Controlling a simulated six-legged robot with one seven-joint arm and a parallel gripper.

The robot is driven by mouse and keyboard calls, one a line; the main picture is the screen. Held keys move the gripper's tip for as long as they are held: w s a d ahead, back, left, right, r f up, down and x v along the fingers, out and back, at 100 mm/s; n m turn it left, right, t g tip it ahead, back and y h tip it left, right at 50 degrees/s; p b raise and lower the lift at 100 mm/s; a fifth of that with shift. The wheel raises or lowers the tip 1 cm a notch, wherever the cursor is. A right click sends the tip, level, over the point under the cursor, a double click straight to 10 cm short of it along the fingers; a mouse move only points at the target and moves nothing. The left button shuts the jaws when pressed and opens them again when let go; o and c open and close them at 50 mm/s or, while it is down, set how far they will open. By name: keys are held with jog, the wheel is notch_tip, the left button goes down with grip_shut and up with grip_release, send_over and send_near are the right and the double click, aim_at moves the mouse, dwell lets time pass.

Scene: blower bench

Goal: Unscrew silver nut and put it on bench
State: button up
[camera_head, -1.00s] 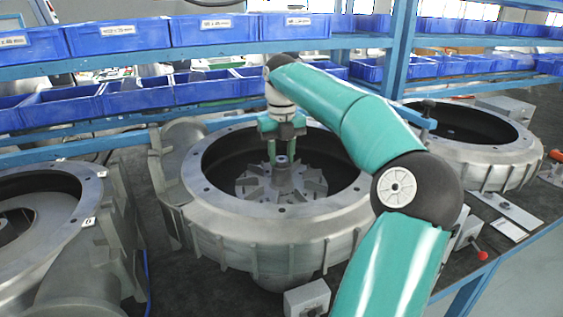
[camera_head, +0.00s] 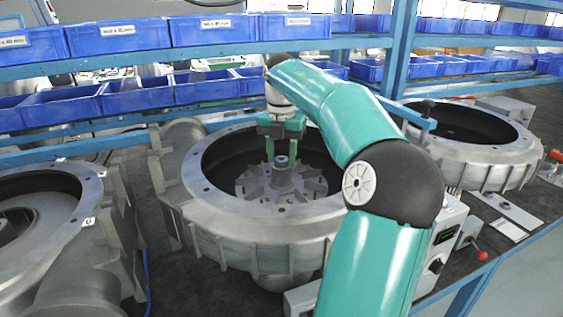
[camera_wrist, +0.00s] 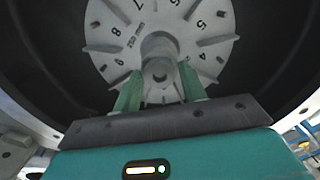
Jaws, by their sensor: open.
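A grey finned impeller (camera_head: 255,186) with a raised central hub sits inside a large round metal housing (camera_head: 225,215). A small grey, round piece, seemingly the silver nut (camera_head: 282,160), tops the hub; in the wrist view it (camera_wrist: 159,72) shows at the hub's near end, its shape too small to tell clearly. My gripper (camera_head: 283,156) is open above the hub, its two green fingers apart. In the wrist view my gripper (camera_wrist: 160,74) has one finger on each side of the hub end, with nothing held. Whether the fingers touch the nut cannot be told.
The housing's dark inner wall surrounds the gripper. Similar housings stand at left (camera_head: 65,168) and right (camera_head: 480,150). Blue bins (camera_head: 215,30) fill shelves behind. A grey control box (camera_head: 440,240) and a red-knobbed lever (camera_head: 482,255) are near the front bench edge.

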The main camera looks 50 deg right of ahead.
jog(key=m, duration=0.4)
jog(key=shift+m, duration=0.4)
jog(key=m, duration=1.3)
jog(key=c, duration=0.9)
jog(key=shift+o, duration=0.2)
jog(key=n, duration=0.5)
jog(key=shift+n, duration=0.4)
jog(key=n, duration=1.6)
jog(key=shift+d, duration=0.1)
